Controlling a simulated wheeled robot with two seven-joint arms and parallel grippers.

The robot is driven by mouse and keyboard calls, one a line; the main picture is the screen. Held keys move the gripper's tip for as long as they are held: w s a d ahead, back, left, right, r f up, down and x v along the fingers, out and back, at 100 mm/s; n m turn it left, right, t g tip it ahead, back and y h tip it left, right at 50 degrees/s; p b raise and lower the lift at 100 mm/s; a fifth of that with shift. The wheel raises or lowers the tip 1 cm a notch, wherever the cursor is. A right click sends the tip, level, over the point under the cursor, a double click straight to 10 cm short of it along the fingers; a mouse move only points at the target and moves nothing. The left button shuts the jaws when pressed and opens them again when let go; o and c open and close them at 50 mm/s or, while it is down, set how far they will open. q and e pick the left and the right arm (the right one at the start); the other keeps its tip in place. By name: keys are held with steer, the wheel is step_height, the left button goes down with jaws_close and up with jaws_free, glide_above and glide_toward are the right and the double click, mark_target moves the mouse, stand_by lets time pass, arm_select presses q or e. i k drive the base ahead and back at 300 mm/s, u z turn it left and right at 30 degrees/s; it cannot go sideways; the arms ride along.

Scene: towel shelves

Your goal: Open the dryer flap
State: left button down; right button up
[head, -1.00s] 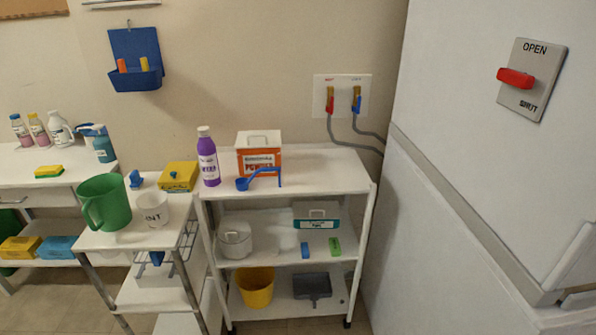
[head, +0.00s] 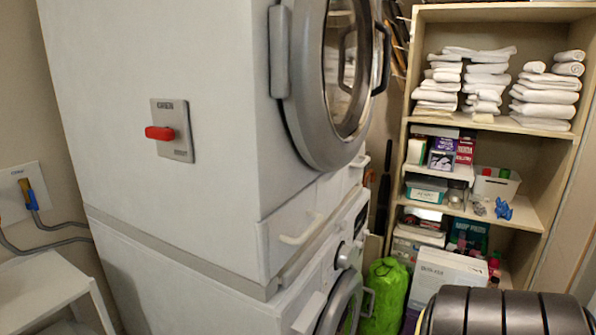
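The white dryer (head: 180,60) is the upper machine of a stack. Its round grey-rimmed glass door (head: 345,80) is seen at a steep angle, with a dark handle at its right. On its side is a grey plate (head: 177,150) with a red lever (head: 160,133) lying level; the small lettering above and below is hard to read. Low on the front, below the round door, a white panel has a bar handle (head: 300,229). It looks flush; I cannot tell for sure that it is the flap. Neither gripper is in view.
A washer (head: 185,285) stands under the dryer. A wooden shelf unit (head: 500,12) with folded white towels (head: 545,95) and boxes stands at the right. A bright green bag (head: 382,298) is on the floor beside the washer. A white shelf's edge (head: 45,285) is at the lower left.

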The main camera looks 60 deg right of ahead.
mark_target(351, 176)
steer(key=z, duration=3.25)
steer(key=i, duration=1.5)
steer(key=u, duration=2.65)
